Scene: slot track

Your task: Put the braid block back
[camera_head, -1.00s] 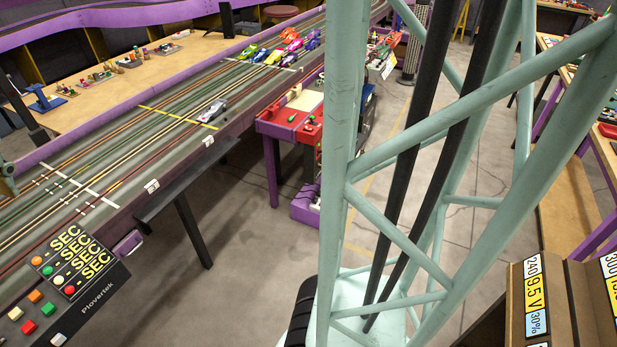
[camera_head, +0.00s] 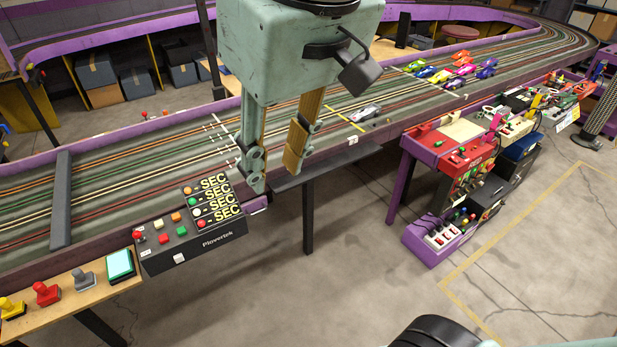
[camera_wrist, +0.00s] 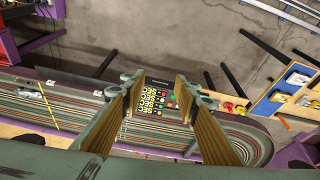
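My gripper (camera_head: 276,180) is in the upper middle of the head view, its two wooden-faced fingers pointing down, spread apart with nothing between them. It appears in front of the slot track (camera_head: 130,180), near the lap-counter box. In the wrist view my gripper (camera_wrist: 158,88) is also open and empty, with the lap-counter box (camera_wrist: 153,100) seen beyond the fingers. I cannot pick out the braid block for certain in either view. A silver-grey car (camera_head: 365,113) sits alone on the track near a yellow line.
The control box (camera_head: 195,243) stands at the track's front edge. Stamp-like handles, one red (camera_head: 46,293), and a pale teal pad (camera_head: 120,265) lie on a wooden shelf to its left. Open floor lies in front.

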